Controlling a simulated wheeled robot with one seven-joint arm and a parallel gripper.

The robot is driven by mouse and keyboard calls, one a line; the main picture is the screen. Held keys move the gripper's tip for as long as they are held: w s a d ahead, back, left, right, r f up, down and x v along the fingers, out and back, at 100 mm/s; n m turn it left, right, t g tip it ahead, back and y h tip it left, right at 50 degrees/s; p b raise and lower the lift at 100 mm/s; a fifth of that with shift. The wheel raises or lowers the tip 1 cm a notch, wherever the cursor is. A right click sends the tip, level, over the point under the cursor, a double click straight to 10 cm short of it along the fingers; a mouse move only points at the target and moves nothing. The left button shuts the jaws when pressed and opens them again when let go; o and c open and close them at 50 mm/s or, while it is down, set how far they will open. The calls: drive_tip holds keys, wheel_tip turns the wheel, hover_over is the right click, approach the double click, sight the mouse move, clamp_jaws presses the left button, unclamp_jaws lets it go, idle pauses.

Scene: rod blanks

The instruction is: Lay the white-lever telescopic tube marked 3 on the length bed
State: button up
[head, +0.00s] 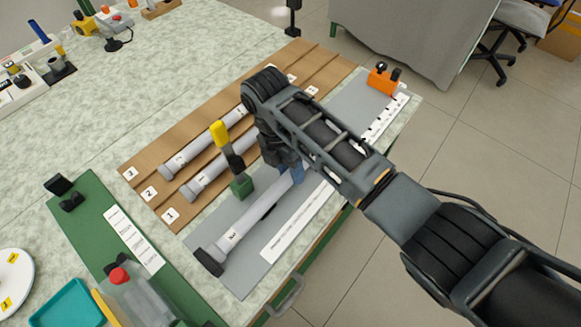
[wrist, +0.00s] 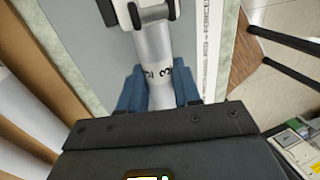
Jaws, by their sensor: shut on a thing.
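My gripper (head: 288,172) is shut on the telescopic tube (head: 247,218), which lies along or just above the grey length bed (head: 228,278). In the wrist view the blue fingers (wrist: 160,92) grip both sides of the tube (wrist: 155,45), and the digit 3 shows on it. A white lever clamp with dark parts (wrist: 150,12) sits on the tube beyond the fingers. In the head view the tube's near end is at the black end stop (head: 208,262); I cannot tell whether they touch. My arm hides its far part.
Two other tubes (head: 205,140) (head: 208,176) lie in the wooden rack (head: 140,183) with labels 1, 2 and 3. An orange block (head: 383,79) stands at the bed's far end.

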drive_tip(key=shift+f, duration=0.25)
drive_tip(key=o, duration=0.9)
drive_tip(key=v, duration=0.7)
drive_tip(key=shift+r+p, duration=0.3)
drive_tip(key=shift+r, duration=0.1)
